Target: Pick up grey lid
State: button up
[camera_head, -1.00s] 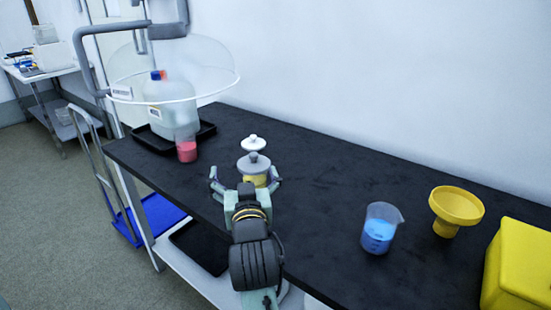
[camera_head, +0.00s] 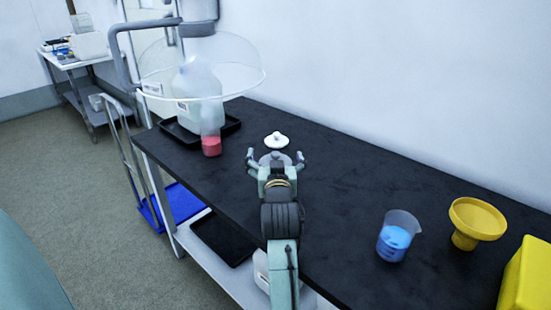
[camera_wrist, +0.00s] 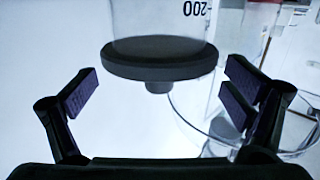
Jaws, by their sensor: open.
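The grey lid (camera_head: 272,159) is at my gripper (camera_head: 277,156) in the head view, partly hidden by it. In the wrist view the picture looks upside down: the dark grey lid (camera_wrist: 158,60), with a round knob, closes a clear graduated vessel (camera_wrist: 155,20) marked 200. My gripper (camera_wrist: 160,93) is open, with one finger on each side of the lid's knob. A gap shows between each finger and the lid, and nothing is held. In the head view my gripper and arm hide the vessel.
A white lid-like piece (camera_head: 276,140) stands just behind the grey lid. A vessel with red liquid (camera_head: 211,140) and a black tray (camera_head: 180,134) are to the left. A beaker of blue liquid (camera_head: 396,240) and a yellow funnel (camera_head: 475,222) stand right. The black bench (camera_head: 345,185) is clear between.

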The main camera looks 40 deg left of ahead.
jog(key=shift+w+a, duration=0.2)
jog(key=shift+w, duration=0.1)
jog(key=shift+c, duration=0.2)
jog(key=shift+f, duration=0.1)
jog(key=c, duration=1.7)
